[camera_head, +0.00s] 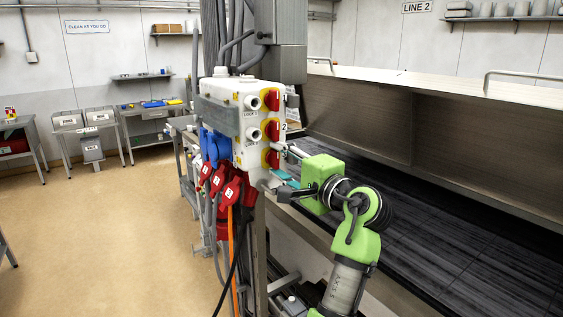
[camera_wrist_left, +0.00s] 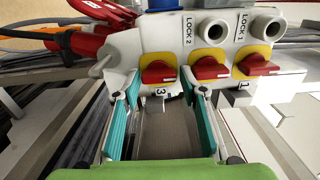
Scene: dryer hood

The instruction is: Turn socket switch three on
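The white socket box (camera_head: 247,125) is mounted on a post and carries a column of red rotary switches on yellow plates. Switch three (camera_head: 271,158) is the lowest, partly behind my left gripper (camera_head: 284,167). In the left wrist view, switch three (camera_wrist_left: 158,73) has its red handle lying across the picture, like switches two (camera_wrist_left: 210,69) and one (camera_wrist_left: 256,66). My left gripper (camera_wrist_left: 159,88) is open, its teal-padded fingers on either side of switch three. I cannot tell whether the fingertips touch the switch. My right gripper is not in view.
Red plugs (camera_head: 231,190) and blue plugs (camera_head: 216,147) hang from the box with cables below. A dark conveyor (camera_head: 450,230) with metal walls runs at the right. Workbenches (camera_head: 150,112) stand at the far wall. The floor (camera_head: 110,230) at left is open.

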